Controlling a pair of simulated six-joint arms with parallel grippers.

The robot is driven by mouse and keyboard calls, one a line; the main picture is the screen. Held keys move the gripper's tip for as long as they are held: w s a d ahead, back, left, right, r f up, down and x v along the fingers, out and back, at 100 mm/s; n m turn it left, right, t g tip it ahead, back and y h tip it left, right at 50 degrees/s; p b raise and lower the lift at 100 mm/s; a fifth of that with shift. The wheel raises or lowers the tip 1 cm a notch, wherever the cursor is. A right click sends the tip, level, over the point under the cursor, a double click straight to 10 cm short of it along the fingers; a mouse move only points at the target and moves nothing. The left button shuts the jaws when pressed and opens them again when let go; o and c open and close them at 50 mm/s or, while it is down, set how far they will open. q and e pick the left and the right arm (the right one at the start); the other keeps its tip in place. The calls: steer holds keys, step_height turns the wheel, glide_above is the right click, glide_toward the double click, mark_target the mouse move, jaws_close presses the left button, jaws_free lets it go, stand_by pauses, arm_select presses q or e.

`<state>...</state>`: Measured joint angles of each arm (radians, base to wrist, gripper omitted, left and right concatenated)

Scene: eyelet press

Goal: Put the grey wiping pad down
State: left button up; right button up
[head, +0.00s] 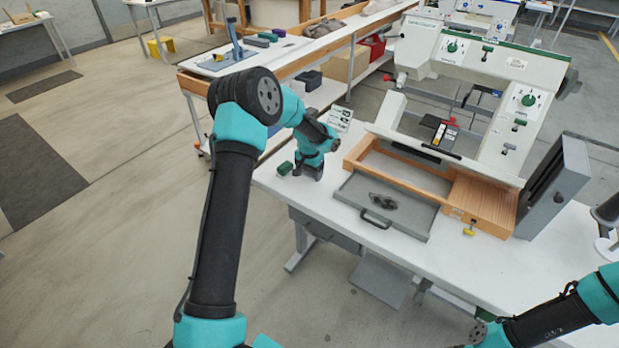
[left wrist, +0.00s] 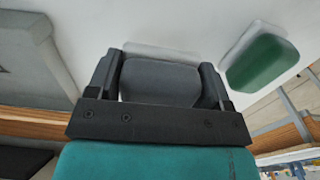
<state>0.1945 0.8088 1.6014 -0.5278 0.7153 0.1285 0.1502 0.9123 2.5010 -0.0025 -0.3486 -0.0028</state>
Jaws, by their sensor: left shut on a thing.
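My left gripper (head: 309,174) points down at the left end of the white table, just right of a green pad (head: 285,168). In the left wrist view its two dark fingers (left wrist: 160,88) are shut on the grey wiping pad (left wrist: 160,80), one on each side. The pad is close to the white tabletop; I cannot tell whether it touches. The green pad (left wrist: 262,62) lies apart from it, to the right in that view. In the head view the gripper mostly hides the grey pad.
A grey tray (head: 412,221) with a handle and dark small parts lies right of my left gripper. Behind it stand a wooden frame (head: 352,158) and the white-green press (head: 480,55). A small card (head: 340,119) stands behind the gripper. The table's front edge is close.

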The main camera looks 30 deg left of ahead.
mark_target(309, 178)
arm_select(q)
steer(key=shift+f, duration=1.25)
steer(key=shift+f, duration=0.2)
steer(key=o, duration=1)
steer(key=shift+f, duration=0.1)
steer(key=shift+c, duration=0.2)
steer(key=shift+s, duration=0.1)
steer(key=shift+a+r, duration=0.15)
steer(key=shift+r, duration=0.15)
step_height(309, 178, up, 12)
steer(key=shift+r, duration=0.1)
